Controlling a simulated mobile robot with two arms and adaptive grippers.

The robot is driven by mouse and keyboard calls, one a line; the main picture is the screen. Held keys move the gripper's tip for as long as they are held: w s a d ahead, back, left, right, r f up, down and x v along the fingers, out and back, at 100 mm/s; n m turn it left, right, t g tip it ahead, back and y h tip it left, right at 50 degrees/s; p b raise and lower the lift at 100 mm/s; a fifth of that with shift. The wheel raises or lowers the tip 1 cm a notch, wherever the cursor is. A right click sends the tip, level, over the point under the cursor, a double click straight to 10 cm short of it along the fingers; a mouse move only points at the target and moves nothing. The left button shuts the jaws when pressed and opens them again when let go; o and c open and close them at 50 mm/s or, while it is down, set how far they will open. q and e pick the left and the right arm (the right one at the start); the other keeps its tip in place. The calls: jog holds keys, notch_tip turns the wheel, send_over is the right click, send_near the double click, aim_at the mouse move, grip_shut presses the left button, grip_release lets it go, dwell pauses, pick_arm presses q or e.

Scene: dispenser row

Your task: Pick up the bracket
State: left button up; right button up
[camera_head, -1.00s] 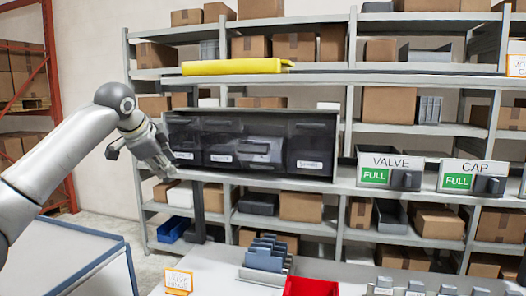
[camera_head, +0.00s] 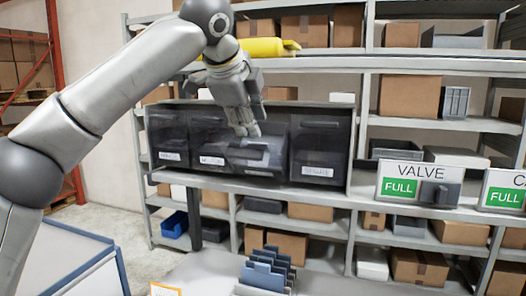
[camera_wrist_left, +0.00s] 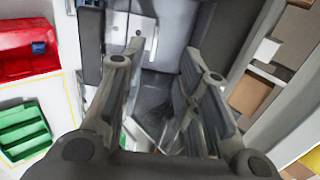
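My left gripper (camera_head: 246,131) hangs fingers-down in front of and just above the middle compartment of a dark dispenser unit (camera_head: 170,140). In the left wrist view the two fingers of the left gripper (camera_wrist_left: 162,68) are spread apart with a gap between them. A pale grey plate with small dark spots (camera_wrist_left: 146,48) shows beyond the left finger; I cannot tell whether it is the bracket or part of the dispenser. No bracket can be made out for certain. The compartment labels are too small to read. My right gripper is not in view.
A yellow object (camera_head: 268,47) lies on the shelf above the dispenser. Signs VALVE (camera_head: 420,180) and CAP-side sign (camera_head: 503,190) stand to the right. A rack of blue-grey plates (camera_head: 266,272) stands on the table below. A red bin (camera_wrist_left: 28,50) and green bin (camera_wrist_left: 22,131) show in the wrist view.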

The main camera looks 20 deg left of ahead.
pick_arm(q)
jog(key=x, duration=0.3)
jog(key=shift+a+f+p, duration=0.1)
jog(key=shift+f+p, duration=0.15)
jog(key=shift+p, duration=0.05)
jog(key=p+x, duration=0.1)
jog(key=x, duration=0.3)
jog(key=shift+s+f+p, duration=0.1)
jog(key=shift+f+p, duration=0.05)
jog(key=shift+p, duration=0.2)
jog(key=shift+w+f, duration=0.2)
jog(key=shift+f, duration=0.1)
jog(key=shift+w+f, duration=0.1)
jog(key=shift+c, duration=0.2)
grip_shut()
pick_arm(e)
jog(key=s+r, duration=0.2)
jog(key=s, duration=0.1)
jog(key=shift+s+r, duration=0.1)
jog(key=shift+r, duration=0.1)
